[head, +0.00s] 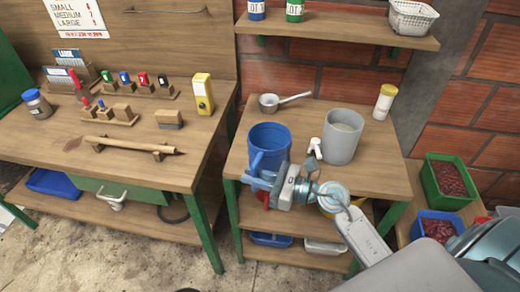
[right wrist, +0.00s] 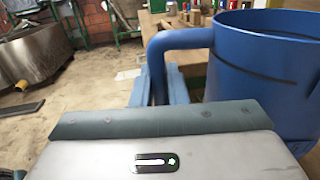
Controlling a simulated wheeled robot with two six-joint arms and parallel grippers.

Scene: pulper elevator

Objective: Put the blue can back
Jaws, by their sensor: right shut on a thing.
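The blue can (head: 270,136) is an open-topped, mug-like can with a side handle, seen upright in the head view near the front left of the small wooden table (head: 378,178). I cannot tell whether its base touches the table. My right gripper (head: 258,174) is at the can's near side, shut on its handle. In the right wrist view the can (right wrist: 262,75) fills the upper right, and its handle (right wrist: 180,40) drops down between the fingers. The can's lower front is partly hidden by my gripper. My left gripper is in neither view.
A shelf (head: 340,38) hangs above. The workbench (head: 150,165) is to the left. Crates of red beans (head: 448,180) stand at right.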

